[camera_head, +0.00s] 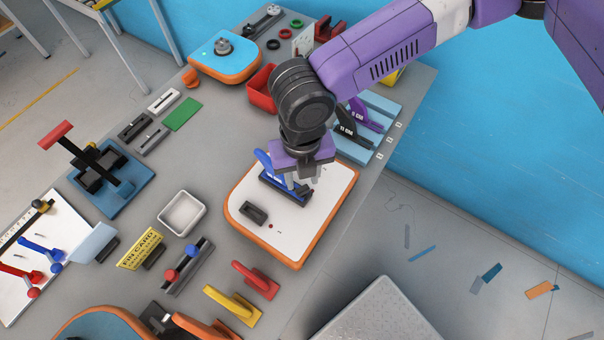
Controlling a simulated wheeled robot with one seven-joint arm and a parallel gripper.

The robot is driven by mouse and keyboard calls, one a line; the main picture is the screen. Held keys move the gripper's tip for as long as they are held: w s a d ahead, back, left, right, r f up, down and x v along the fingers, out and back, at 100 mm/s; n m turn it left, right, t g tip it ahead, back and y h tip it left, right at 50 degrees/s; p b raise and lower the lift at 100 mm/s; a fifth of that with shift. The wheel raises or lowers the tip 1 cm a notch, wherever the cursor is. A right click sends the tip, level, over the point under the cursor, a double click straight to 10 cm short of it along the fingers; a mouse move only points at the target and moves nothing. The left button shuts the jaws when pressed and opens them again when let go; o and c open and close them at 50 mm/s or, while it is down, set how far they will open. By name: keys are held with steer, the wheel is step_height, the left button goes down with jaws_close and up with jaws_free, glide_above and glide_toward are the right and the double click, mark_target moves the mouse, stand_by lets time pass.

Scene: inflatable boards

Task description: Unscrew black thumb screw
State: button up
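My gripper (304,184) points down over a white board with an orange rim (318,232). Its light grey fingertips are close to a blue part on a dark base (286,190) that is on the board. I cannot tell whether the fingers touch anything or how far apart they are. A small dark block with a recess (254,213) lies on the board, left of the gripper. A tiny dark red spot (271,226) is near it. I cannot make out a black thumb screw for sure; my gripper and wrist cover part of the board.
Behind the board are a red bin (262,90) and light blue trays (381,104) with dark and purple parts. A white tray (182,213), a yellow card (141,249), and red (256,279) and yellow (233,305) handles stand left and in front. The table's right edge is close.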

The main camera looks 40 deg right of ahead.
steer(key=shift+m, duration=0.5)
steer(key=m, duration=0.4)
steer(key=shift+m, duration=2.1)
steer(key=shift+m, duration=1.9)
